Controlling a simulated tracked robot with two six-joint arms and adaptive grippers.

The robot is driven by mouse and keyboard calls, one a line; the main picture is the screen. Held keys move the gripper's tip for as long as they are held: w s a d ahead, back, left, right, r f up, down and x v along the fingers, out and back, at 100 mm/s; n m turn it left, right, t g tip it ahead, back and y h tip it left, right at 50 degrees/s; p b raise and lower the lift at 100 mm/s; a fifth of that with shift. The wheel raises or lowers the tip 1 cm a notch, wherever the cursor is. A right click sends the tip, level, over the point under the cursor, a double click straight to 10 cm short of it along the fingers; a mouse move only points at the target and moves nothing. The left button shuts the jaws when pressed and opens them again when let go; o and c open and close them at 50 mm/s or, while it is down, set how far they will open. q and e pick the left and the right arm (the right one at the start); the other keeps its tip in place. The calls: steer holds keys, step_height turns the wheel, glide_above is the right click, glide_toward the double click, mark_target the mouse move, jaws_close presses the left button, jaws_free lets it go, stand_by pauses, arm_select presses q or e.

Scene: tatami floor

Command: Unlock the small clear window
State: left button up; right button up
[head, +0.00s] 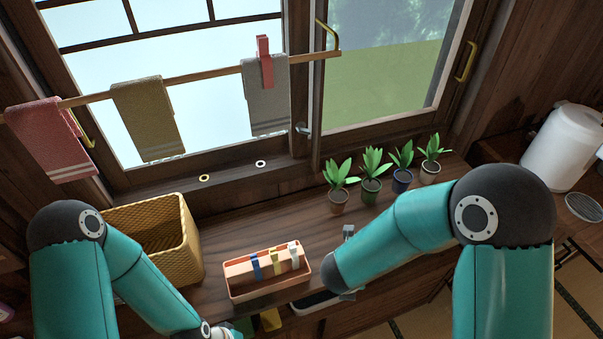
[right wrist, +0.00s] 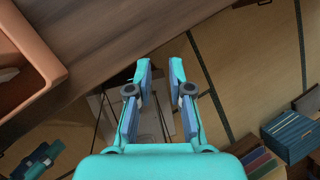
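The clear window pane (head: 385,65) is at the upper right in the head view, in a dark wooden frame with brass handles (head: 466,62) (head: 327,36). A small silver latch (head: 303,129) sits low on the middle stile, between this pane and the paler left window (head: 190,80). My right gripper (right wrist: 161,75) is open and empty in the right wrist view, over the counter's front edge and the floor, well below the latch. In the head view my right arm hides most of it. My left gripper (head: 218,331) is partly cut off at the bottom edge; its fingers are not clear.
Several potted plants (head: 371,190) stand on the counter (head: 270,220) below the clear window. A rod (head: 205,82) with towels crosses the left window. A woven basket (head: 183,235) and an orange tray (head: 270,295) with clips stand in front. A white kettle-like appliance (head: 562,145) is at right.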

steer(key=w+a+r+n+t, duration=0.4)
steer(key=w+r+n+t, duration=0.25)
steer(key=w+r, duration=0.3)
steer(key=n+t+y, duration=0.2)
steer(key=n+t, duration=0.4)
steer(key=n, duration=0.1)
glide_toward(302, 133)
steer(key=shift+g, duration=0.35)
steer(key=w+p, duration=0.2)
steer(key=w, duration=0.1)
steer(key=w+p, duration=0.1)
steer(key=w, duration=0.2)
steer(key=w+f+p, duration=0.1)
steer(key=w+p, duration=0.1)
steer(key=w, duration=0.1)
steer(key=shift+w+d+f+p, duration=0.1)
steer(key=shift+w+d+p, duration=0.1)
steer(key=shift+w+p, duration=0.15)
jaws_close()
steer(key=shift+f, duration=0.1)
